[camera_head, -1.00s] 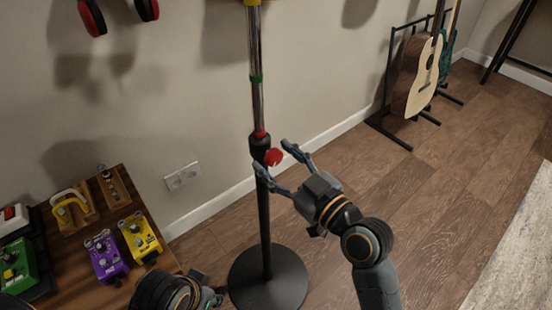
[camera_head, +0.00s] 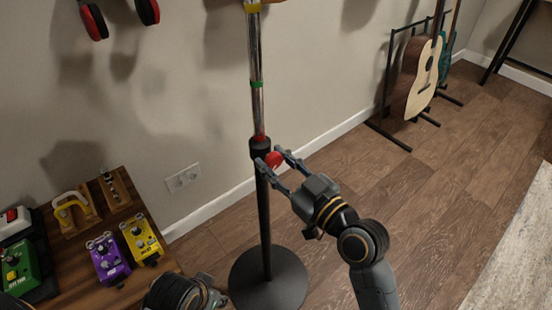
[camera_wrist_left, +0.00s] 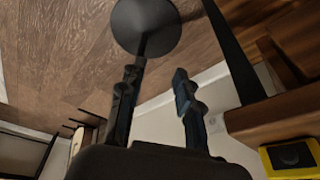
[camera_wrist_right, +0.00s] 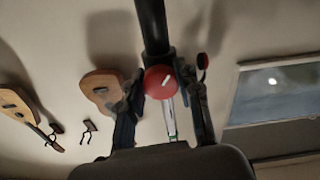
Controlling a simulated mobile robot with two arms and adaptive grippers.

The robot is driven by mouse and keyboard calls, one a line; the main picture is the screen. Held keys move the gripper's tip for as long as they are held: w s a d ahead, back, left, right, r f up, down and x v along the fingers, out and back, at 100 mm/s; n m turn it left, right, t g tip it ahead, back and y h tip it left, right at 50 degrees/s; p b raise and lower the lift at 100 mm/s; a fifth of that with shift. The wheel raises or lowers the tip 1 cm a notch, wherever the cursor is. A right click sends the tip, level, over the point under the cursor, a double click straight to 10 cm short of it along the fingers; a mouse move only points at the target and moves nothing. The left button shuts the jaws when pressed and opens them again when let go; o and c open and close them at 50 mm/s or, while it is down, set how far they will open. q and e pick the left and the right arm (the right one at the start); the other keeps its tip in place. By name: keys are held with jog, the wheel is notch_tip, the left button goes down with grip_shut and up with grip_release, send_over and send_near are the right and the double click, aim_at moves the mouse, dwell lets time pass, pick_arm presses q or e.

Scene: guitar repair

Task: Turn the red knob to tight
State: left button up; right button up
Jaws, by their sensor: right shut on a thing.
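The red knob (camera_head: 273,160) sits on the side of the black collar of a tall upright stand (camera_head: 264,215). My right gripper (camera_head: 275,161) reaches in from the right, its fingers closed on both sides of the knob. In the right wrist view the round knob (camera_wrist_right: 161,82) shows between the fingers, with a short white mark slanting on its face. No label for tight is readable. My left gripper (camera_wrist_left: 155,90) is open and empty in its wrist view, with the stand's round base (camera_wrist_left: 146,25) beyond its fingertips. It shows only partly at the bottom of the head view.
A wooden table (camera_head: 75,285) with a purple pedal (camera_head: 109,258) and a yellow pedal (camera_head: 141,238) stands at the left. An acoustic guitar (camera_head: 418,80) rests on a rack at the back right. The wall is close behind the stand; the floor to the right is clear.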

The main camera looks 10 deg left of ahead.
pick_arm(q)
notch_tip(320, 180, down, 12)
jog(key=p, duration=0.3)
jog(key=shift+s+d+r+g, duration=0.15)
jog(key=shift+r+g, duration=0.1)
jog(key=shift+g, duration=0.15)
pick_arm(e)
jog(key=m, duration=0.3)
jog(key=o, duration=1.2)
jog(key=shift+c, duration=0.2)
jog(key=v, duration=1.2)
